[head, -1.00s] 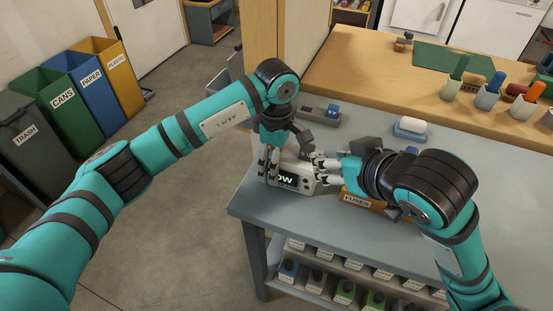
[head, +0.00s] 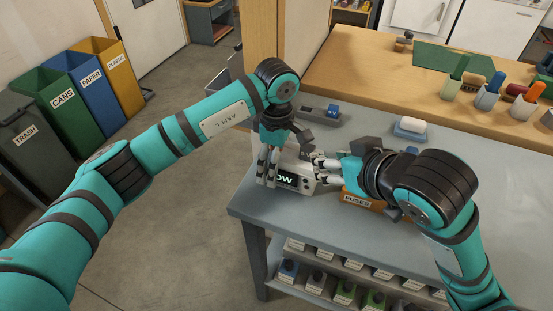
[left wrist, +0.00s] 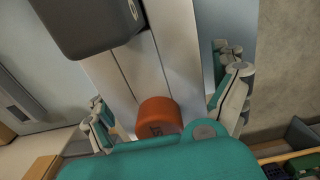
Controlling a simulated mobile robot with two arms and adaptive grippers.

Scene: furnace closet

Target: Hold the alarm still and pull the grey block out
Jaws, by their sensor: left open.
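The alarm (head: 303,183) is a pale box with a dark display reading "OW" at the near edge of the grey bench. In the left wrist view its pale body and round orange-red part (left wrist: 158,117) lie between my left fingers. My left gripper (head: 267,168) is open, pointing down at the alarm's left part, its fingers either side of it. My right gripper (head: 319,168) is at the alarm's right end, its fingertips close to it; its grip is unclear. A dark grey blocky shape (left wrist: 85,25) shows in the left wrist view; I cannot tell whether it is the grey block.
An orange fuses bin (head: 358,200) sits right of the alarm, partly under my right gripper. A grey tray (head: 316,115) and a blue-grey holder with a white top (head: 410,127) stand behind. The bench's (head: 470,210) right side is mostly clear.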

